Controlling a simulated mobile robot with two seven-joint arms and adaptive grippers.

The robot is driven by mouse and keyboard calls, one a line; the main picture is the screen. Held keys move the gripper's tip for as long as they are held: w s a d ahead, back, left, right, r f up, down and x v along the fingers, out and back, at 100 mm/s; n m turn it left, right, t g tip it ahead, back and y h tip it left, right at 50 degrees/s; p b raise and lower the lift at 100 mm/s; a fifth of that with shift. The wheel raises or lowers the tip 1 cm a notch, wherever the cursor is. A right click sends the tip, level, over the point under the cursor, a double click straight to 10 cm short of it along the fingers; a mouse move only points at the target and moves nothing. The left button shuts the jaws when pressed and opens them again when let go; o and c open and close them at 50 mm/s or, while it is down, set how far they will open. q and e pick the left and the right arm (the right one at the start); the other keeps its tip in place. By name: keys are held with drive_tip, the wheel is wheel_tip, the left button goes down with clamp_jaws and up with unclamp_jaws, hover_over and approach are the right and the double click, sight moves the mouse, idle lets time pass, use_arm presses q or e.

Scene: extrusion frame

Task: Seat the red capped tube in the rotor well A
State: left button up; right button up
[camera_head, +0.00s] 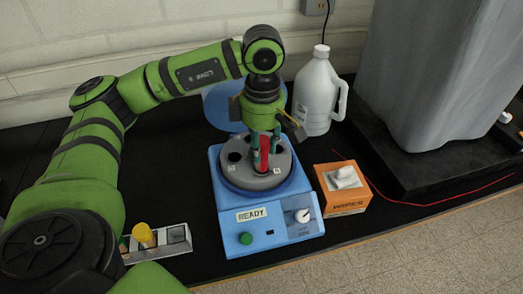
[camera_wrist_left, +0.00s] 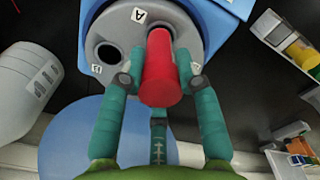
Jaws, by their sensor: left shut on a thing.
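My left gripper (camera_head: 262,150) is shut on the red capped tube (camera_head: 264,152), with a finger on either side of it. The tube is roughly upright over the front part of the grey rotor (camera_head: 268,182). In the left wrist view the red cap (camera_wrist_left: 161,85) faces the camera, between the fingers of the left gripper (camera_wrist_left: 158,80). The tube's far end meets the rotor beside the label A (camera_wrist_left: 138,15). My right gripper is not in view.
The blue centrifuge (camera_head: 237,226) reads READY; its round lid (camera_head: 222,106) stands open behind. A white jug (camera_head: 316,95) is behind right, an orange box (camera_head: 345,203) to the right. A rack (camera_head: 178,236) with a yellow-capped tube (camera_head: 144,235) is at front left.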

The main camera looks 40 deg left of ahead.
use_arm(q)
wheel_tip(320, 180, down, 2)
drive_tip(key=shift+f+p, duration=0.2)
drive_tip(key=shift+p, duration=0.4)
drive_tip(key=shift+f, duration=0.45)
drive_tip(key=shift+f, duration=0.15)
drive_tip(key=o, duration=0.9)
drive_tip(key=shift+o, duration=0.2)
